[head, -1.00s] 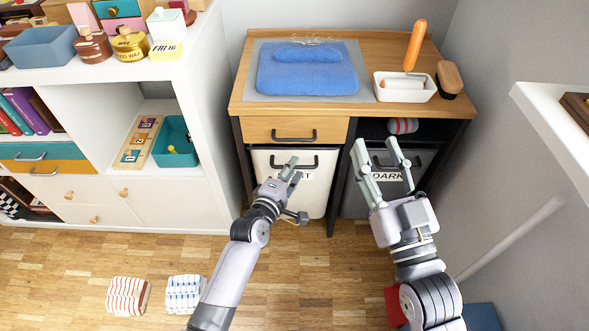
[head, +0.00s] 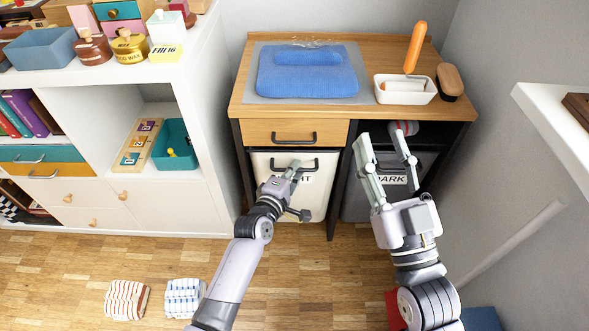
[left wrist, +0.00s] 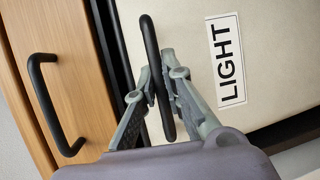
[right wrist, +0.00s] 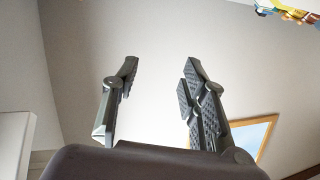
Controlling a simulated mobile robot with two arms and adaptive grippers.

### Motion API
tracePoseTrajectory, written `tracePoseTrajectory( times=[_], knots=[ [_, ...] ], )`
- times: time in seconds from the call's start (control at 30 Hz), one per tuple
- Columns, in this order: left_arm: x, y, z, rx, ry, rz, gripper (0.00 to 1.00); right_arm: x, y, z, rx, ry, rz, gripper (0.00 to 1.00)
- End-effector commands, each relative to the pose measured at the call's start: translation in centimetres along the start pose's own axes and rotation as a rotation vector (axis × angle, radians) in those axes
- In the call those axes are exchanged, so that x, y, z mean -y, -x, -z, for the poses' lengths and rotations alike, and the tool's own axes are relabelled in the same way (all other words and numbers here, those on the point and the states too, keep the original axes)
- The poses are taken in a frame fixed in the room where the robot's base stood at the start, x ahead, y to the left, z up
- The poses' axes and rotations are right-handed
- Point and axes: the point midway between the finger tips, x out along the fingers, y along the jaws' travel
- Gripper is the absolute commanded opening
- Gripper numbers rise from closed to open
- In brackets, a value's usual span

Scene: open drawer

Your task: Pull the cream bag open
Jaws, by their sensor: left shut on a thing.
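The cream bag (head: 317,204) hangs in the left bay of the wooden cabinet, under the drawer. Its black handle (head: 308,165) is on the upper front, and its LIGHT label is partly hidden by my left gripper (head: 293,169) in the head view. In the left wrist view my left gripper (left wrist: 160,82) has its fingers on both sides of the bag's handle (left wrist: 151,50) and is shut on it. The whole LIGHT label (left wrist: 228,62) shows there. My right gripper (head: 382,140) is open and empty, raised in front of the dark bag.
The dark bag (head: 352,203) is in the right bay, with a rolled striped cloth (head: 405,128) above it. The closed wooden drawer (head: 262,132) is over the cream bag. Folded cloths (head: 126,300) lie on the floor at the lower left. Floor is clear before the cabinet.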

Motion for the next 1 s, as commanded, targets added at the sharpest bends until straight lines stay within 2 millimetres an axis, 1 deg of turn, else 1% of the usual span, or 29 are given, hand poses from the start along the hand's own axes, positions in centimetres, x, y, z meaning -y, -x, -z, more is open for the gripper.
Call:
tracePoseTrajectory(
  times=[0.83,0.87,1.0],
  knots=[
    [0.1,0.2,-0.1,0.000,0.002,0.001,0.00,0.0,-0.1,-0.1,0.009,0.000,-0.001,0.40],
    [0.1,0.3,-0.1,0.000,0.002,0.001,0.00,-0.1,-0.1,-0.2,0.019,0.001,-0.001,0.40],
    [0.2,1.0,-0.4,0.001,0.002,0.004,0.00,-0.4,0.2,-2.2,0.138,0.006,-0.008,0.40]
  ],
)
